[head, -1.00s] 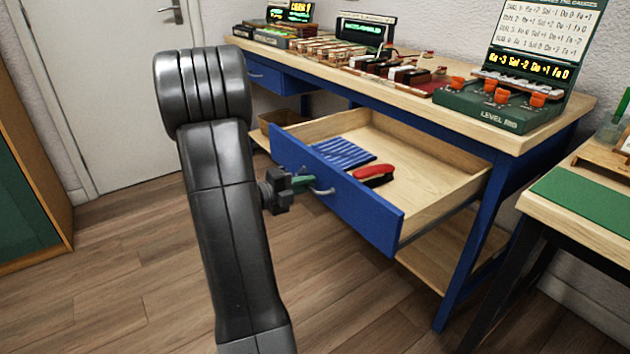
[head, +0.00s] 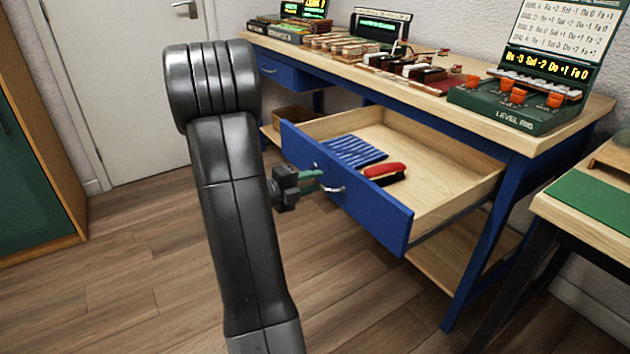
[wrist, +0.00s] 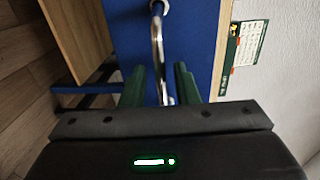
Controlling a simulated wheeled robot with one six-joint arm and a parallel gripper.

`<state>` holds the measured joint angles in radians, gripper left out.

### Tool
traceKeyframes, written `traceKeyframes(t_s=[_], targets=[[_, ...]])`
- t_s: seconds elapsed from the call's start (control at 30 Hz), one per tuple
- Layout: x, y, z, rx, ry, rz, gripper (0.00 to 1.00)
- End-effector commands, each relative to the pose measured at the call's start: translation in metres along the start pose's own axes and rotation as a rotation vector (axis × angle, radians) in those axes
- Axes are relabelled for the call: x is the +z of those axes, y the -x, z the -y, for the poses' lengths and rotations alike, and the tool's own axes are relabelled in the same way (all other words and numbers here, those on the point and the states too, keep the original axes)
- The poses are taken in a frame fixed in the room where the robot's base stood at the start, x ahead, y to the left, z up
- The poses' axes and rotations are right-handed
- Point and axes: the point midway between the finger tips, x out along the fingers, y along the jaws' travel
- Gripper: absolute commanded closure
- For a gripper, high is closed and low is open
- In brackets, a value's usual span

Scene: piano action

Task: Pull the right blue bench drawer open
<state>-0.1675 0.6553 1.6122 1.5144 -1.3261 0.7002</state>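The right blue bench drawer (head: 385,214) is pulled well out, showing its pale wooden inside. A striped blue cloth (head: 352,150) and a red-topped brush (head: 384,172) lie in it. The metal bar handle (head: 334,189) is on the drawer front, and it also shows in the wrist view (wrist: 157,45). My gripper (head: 314,181) is at the handle. In the wrist view its two green fingers (wrist: 159,84) stand apart, one on each side of the bar, with gaps visible. The fingers do not grip the bar.
The bench top (head: 560,108) carries a green control box (head: 512,105) and several small wooden parts. A left drawer (head: 283,72) is shut. A table with a green mat (head: 592,197) stands at right. The wooden floor (head: 150,270) in front is clear.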

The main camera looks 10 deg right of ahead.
Motion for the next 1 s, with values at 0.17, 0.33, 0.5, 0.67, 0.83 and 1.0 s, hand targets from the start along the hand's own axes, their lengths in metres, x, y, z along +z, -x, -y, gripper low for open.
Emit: traceKeyframes(t_s=[0.17,0.33,0.5,0.67,0.83,1.0], targets=[[0.001,0.037,0.003,0.001,0.002,0.007,0.72],[0.001,0.075,0.003,0.001,0.003,0.006,0.72],[0.0,0.105,0.002,0.001,0.002,0.004,0.72],[0.0,0.121,0.001,0.001,0.0,0.002,0.72],[0.0,0.126,0.0,0.001,0.0,0.001,0.72],[0.0,0.126,0.0,0.001,0.0,0.001,0.72]])
